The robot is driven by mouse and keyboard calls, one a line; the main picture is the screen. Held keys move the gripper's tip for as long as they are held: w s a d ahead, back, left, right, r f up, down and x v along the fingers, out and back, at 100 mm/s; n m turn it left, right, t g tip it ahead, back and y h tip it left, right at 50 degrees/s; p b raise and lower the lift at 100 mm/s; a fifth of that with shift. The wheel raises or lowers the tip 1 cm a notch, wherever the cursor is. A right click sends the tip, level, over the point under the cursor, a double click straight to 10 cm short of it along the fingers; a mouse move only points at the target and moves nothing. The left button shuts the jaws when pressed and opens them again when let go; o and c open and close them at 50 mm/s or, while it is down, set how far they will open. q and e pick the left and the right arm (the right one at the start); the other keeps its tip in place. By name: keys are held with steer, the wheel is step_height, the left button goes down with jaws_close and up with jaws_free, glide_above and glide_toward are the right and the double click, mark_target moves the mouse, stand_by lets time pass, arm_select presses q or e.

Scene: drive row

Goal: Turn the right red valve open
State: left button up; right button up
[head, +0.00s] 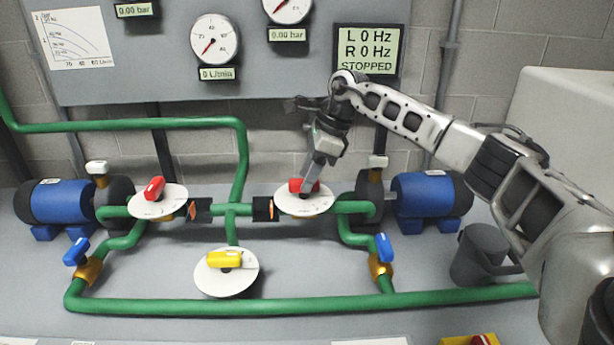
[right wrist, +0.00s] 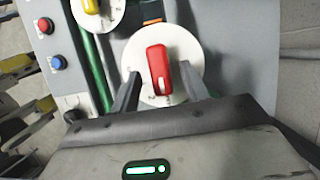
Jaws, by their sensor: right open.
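The right red valve has a red handle (head: 298,185) on a round white dial (head: 318,205). It sits on the green pipework, left of the right pump. My right gripper (head: 309,184) reaches down over it from above and hides part of the handle. In the right wrist view the red handle (right wrist: 158,62) lies between the two open fingers (right wrist: 160,84) of my right gripper. Gaps show on both sides of the handle. My left gripper is not in view.
A left red valve (head: 154,188) and a yellow valve (head: 225,259) share the pipework. Blue-handled valves (head: 77,251) (head: 384,247) stand lower down. A grey mug-like container (head: 478,255) stands beneath my right arm. The display (head: 367,50) reads L 0 Hz, R 0 Hz, STOPPED.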

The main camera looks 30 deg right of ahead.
steer(key=v, duration=1.5)
steer(key=shift+f, duration=0.1)
